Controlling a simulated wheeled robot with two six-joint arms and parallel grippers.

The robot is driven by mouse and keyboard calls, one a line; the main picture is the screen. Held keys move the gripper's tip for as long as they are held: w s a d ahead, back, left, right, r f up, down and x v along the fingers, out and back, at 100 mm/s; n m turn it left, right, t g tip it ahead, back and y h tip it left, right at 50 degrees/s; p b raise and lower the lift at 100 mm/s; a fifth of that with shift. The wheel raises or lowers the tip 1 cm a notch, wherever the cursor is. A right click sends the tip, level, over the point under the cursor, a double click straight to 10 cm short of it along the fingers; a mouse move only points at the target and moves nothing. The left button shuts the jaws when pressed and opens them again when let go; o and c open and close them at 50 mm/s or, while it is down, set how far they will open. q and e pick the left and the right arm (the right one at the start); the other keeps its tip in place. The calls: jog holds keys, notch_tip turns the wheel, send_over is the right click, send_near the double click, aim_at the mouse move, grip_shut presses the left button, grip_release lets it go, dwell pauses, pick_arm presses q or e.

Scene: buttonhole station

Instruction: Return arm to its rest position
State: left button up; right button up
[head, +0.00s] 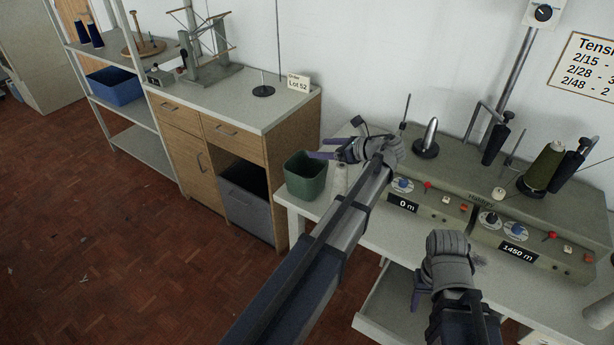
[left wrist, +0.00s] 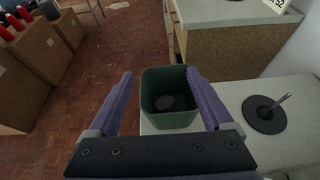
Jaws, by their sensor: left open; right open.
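My left gripper (head: 322,148) is open, over the winding table beside the green bin. In the left wrist view, its two purple fingers (left wrist: 160,88) are spread with the bin showing between and beyond them, and nothing is held. The green bin (head: 305,176) stands at the left end of the white table; it also shows in the left wrist view (left wrist: 168,118) with a dark round thing inside it. My right gripper (head: 420,300) is low at the table's front edge; its purple fingers are partly hidden by the wrist, and it appears empty.
The winder (head: 470,215) has displays reading 0 m and 1450 m. An olive yarn cone (head: 546,168) stands at its right. A wooden cabinet (head: 230,150) holds a black disc with a pin (head: 263,91) and a Lot 52 card (head: 298,82). The floor at left is clear.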

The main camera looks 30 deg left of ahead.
dwell(0.4)
pick_arm(q)
jog(key=s+d+f+n+h, duration=0.5)
jog(key=s+d+f+n, duration=0.1)
jog(key=s+n, duration=0.15)
jog(key=s+d+f+n+h, duration=0.6)
jog(key=s+f+n, duration=0.1)
jog(key=s, duration=0.2)
jog(key=s+d, duration=0.5)
jog(key=d, duration=0.3)
jog(key=s+d+g+h, duration=0.1)
jog(key=s+d, duration=0.4)
jog(key=d, duration=0.3)
jog(key=shift+d+r+n+g+p, duration=0.2)
jog(key=shift+d+n+g+p, duration=0.1)
jog(key=shift+n+p, duration=0.15)
